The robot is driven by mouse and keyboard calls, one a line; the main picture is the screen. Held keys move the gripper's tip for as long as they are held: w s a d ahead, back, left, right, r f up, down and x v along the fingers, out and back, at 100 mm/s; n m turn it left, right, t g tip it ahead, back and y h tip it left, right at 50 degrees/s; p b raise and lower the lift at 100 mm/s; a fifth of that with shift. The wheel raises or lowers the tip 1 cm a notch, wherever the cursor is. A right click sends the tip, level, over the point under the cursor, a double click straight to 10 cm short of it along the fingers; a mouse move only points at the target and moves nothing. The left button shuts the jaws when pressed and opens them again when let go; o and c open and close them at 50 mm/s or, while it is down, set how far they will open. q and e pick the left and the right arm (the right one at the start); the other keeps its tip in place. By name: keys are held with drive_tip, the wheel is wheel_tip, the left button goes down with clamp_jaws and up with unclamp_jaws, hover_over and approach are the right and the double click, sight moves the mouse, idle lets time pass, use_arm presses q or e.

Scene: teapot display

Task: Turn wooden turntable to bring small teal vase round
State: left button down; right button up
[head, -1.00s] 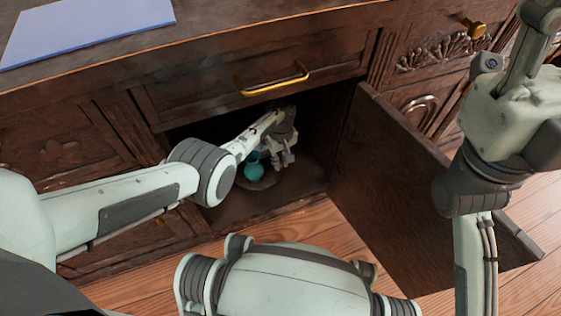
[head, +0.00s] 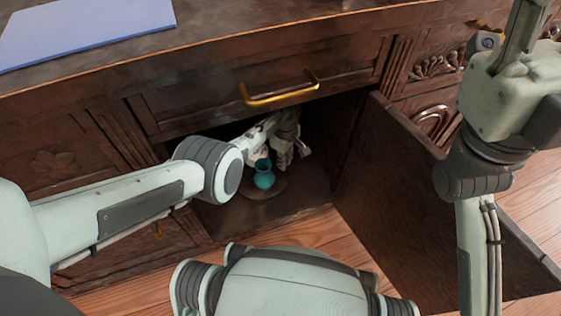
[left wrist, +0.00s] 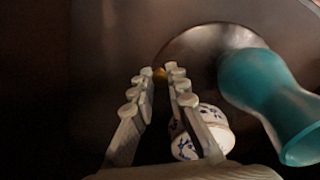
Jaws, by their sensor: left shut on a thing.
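The wooden turntable (head: 279,188) is a dark round disc inside the open cabinet; its edge also shows in the left wrist view (left wrist: 195,42). The small teal vase (head: 264,176) stands on it, left of my left gripper (head: 291,158). In the left wrist view the vase (left wrist: 262,88) is large at the right, beside the fingers. A blue-and-white porcelain piece (left wrist: 205,130) is partly hidden behind the right finger. My right gripper is out of view.
The cabinet door (head: 405,185) stands open on the right. A drawer with a brass handle (head: 280,90) is above the opening. A blue flat sheet (head: 85,28) lies on the top. The cabinet's inside is dark, with bare floor (head: 225,222) in front of the disc.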

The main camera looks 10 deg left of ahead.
use_arm(q)
drive_tip(key=shift+w+n, duration=0.2)
drive_tip(key=shift+n, duration=0.1)
drive_tip(key=shift+a, duration=0.1)
idle(0.3)
drive_tip(key=c, duration=1.5)
unclamp_jaws()
drive_tip(key=shift+r, duration=0.15)
wheel_tip(320, 180, up, 12)
drive_tip(key=shift+f, duration=0.1)
